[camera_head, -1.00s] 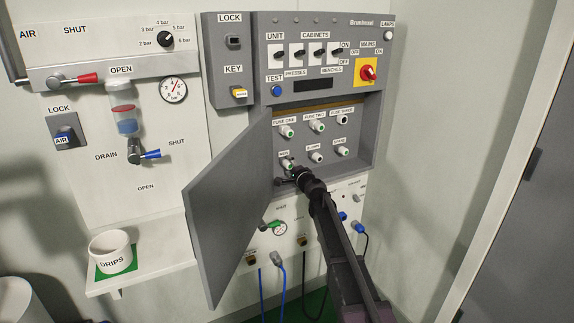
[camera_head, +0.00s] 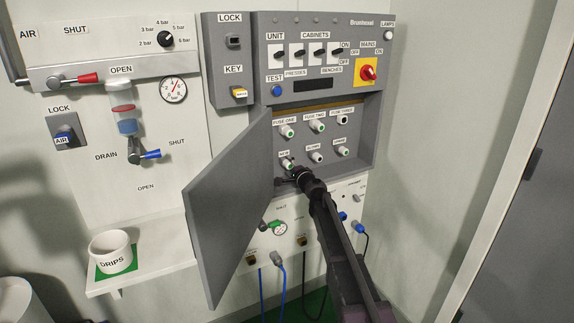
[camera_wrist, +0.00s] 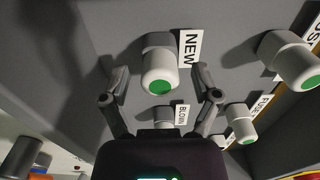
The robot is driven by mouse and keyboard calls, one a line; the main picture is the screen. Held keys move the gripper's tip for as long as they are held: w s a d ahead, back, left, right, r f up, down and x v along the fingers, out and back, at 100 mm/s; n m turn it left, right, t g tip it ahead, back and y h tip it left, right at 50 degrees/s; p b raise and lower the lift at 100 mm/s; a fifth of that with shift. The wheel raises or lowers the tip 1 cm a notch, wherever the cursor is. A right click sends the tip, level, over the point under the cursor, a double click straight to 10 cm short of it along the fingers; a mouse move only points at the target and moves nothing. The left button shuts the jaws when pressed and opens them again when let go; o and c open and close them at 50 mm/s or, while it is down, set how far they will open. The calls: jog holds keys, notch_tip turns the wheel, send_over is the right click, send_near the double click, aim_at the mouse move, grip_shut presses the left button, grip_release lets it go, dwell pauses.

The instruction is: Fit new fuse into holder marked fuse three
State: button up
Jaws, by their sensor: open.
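The new fuse (camera_head: 287,164), a white cylinder with a green end, sits in the lower left spot of the open fuse cabinet. It also shows beside the NEW label in the wrist view (camera_wrist: 160,70). My gripper (camera_wrist: 161,80) is open, its fingers on either side of this fuse, with gaps visible. In the head view my gripper (camera_head: 296,174) is just below and right of the fuse and partly hides that area. The holder marked fuse three (camera_head: 342,119) is at the upper right and shows a dark opening with no white fuse body.
Fuse one (camera_head: 288,131) and fuse two (camera_head: 318,126) sit in the upper row. The blown-labelled spot (camera_head: 316,157) and the spare (camera_head: 343,151) are in the lower row. The grey cabinet door (camera_head: 228,210) hangs open to the left of my arm.

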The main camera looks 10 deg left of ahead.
aim_at(290, 166)
grip_shut()
jog(key=shift+s+d, duration=0.1)
jog(key=shift+s, duration=0.05)
jog(key=shift+s+d, duration=0.2)
jog(key=shift+s, duration=0.1)
jog(key=shift+s+d, duration=0.15)
jog(key=shift+s, duration=0.05)
jog(key=shift+v, duration=1)
jog(key=shift+s+d, duration=0.4)
jog(key=shift+s, duration=0.2)
jog(key=shift+s+d, duration=0.2)
jog(key=shift+s, duration=0.1)
jog(key=shift+s+d, duration=0.15)
jog(key=shift+s, duration=0.05)
jog(key=shift+v, duration=1.9)
